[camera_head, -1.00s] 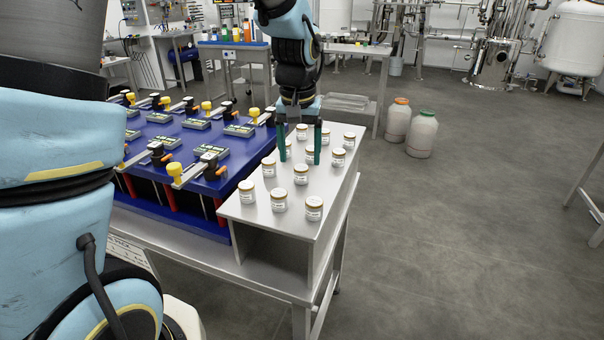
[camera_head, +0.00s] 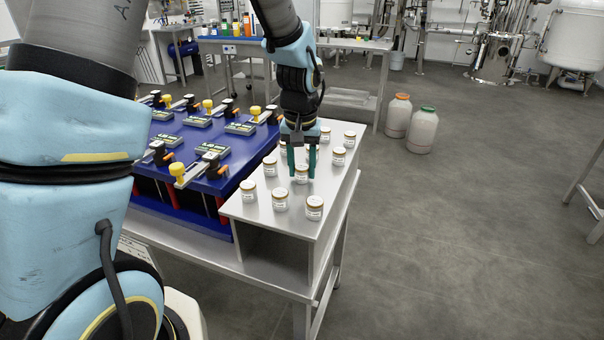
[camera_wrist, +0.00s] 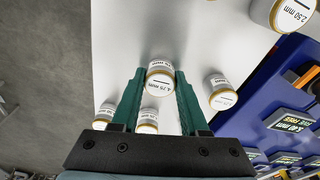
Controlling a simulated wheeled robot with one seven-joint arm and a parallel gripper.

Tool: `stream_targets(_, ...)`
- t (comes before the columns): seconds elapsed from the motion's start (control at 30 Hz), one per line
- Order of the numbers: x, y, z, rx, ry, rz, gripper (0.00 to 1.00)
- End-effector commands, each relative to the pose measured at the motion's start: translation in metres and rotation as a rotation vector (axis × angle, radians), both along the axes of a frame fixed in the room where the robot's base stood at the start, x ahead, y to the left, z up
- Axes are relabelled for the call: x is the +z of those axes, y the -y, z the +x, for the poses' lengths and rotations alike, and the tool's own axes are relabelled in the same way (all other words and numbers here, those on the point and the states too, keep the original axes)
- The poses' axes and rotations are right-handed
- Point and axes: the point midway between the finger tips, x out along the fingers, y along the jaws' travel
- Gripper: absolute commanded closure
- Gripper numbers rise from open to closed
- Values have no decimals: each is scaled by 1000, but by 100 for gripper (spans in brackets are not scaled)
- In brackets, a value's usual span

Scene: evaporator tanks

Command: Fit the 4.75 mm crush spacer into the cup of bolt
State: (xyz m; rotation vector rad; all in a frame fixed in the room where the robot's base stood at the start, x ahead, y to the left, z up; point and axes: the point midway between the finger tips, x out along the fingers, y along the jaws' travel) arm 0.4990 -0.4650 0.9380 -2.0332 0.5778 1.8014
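A small white jar with a tan rim and a label that looks like 4.75 mm (camera_wrist: 159,80) stands upright on the grey raised shelf; it also shows in the head view (camera_head: 301,174). My gripper (camera_head: 302,172) points down over it with its green fingers apart. In the wrist view the fingertips (camera_wrist: 159,72) are on either side of the jar, and I see no clear grip on it. The blue fixture (camera_head: 228,187) to the left carries several clamps and green label plates, one reading 5.40 mm (camera_wrist: 291,123). I cannot make out which part is the bolt's cup.
Similar jars stand close around the gripper, including one at right in the wrist view (camera_wrist: 221,95) and one marked 2.50 mm (camera_wrist: 284,14). The grey shelf (camera_head: 272,228) ends at an open right edge. Two large bottles (camera_head: 422,132) stand on the floor beyond.

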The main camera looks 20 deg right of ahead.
Motion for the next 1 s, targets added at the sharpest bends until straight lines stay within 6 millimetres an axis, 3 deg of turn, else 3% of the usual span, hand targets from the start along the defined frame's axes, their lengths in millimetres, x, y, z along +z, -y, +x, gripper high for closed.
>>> stream_targets(0.03, 0, 0, 0, 0, 0, 0, 65)
stream_targets(0.33, 0, 0, 0, 0, 0, 0, 99)
stream_targets(0.77, 3, 0, 0, 0, 1, -2, 100)
stream_targets(1.0, 39, 1, 1, 0, 7, -6, 100)
